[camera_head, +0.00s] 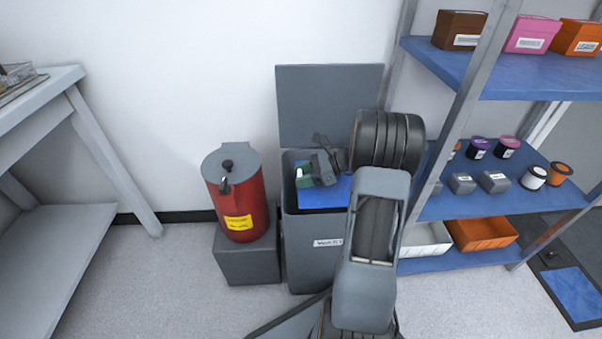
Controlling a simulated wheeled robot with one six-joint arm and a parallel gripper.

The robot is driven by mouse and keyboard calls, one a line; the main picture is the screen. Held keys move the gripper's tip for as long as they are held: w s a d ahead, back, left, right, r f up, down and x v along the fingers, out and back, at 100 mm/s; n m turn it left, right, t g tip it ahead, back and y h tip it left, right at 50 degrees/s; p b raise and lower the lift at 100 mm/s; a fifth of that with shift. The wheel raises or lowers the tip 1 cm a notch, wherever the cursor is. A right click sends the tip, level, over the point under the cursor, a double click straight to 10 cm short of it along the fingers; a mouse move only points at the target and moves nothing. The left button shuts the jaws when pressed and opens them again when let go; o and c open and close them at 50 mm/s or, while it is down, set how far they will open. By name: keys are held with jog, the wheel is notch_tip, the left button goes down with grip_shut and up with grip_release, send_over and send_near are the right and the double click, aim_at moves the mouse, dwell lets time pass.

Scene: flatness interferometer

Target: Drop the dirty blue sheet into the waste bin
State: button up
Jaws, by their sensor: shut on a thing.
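The waste bin (312,255) is a tall dark grey box with a white label on its front. Its lid (328,103) stands open against the wall. My gripper (325,172) is over the bin's opening, shut on the blue sheet (326,194). The sheet spreads flat below the gripper, across much of the opening. Whether it is above the rim or slightly inside I cannot tell. Part of the sheet and the bin's right side are hidden behind my arm.
A small green and white thing (303,178) shows at the bin's left side. A red can (238,195) stands on a grey block (248,258) to the left. A shelf unit (467,205) with boxes and jars stands close to my arm on the right. A white table (45,100) is at left.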

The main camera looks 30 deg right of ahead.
jog(key=o, duration=1.4)
jog(key=shift+o, duration=0.2)
jog(key=shift+s, duration=0.1)
jog(key=shift+r, duration=0.1)
notch_tip(320, 180, up, 10)
jog(key=p, duration=1)
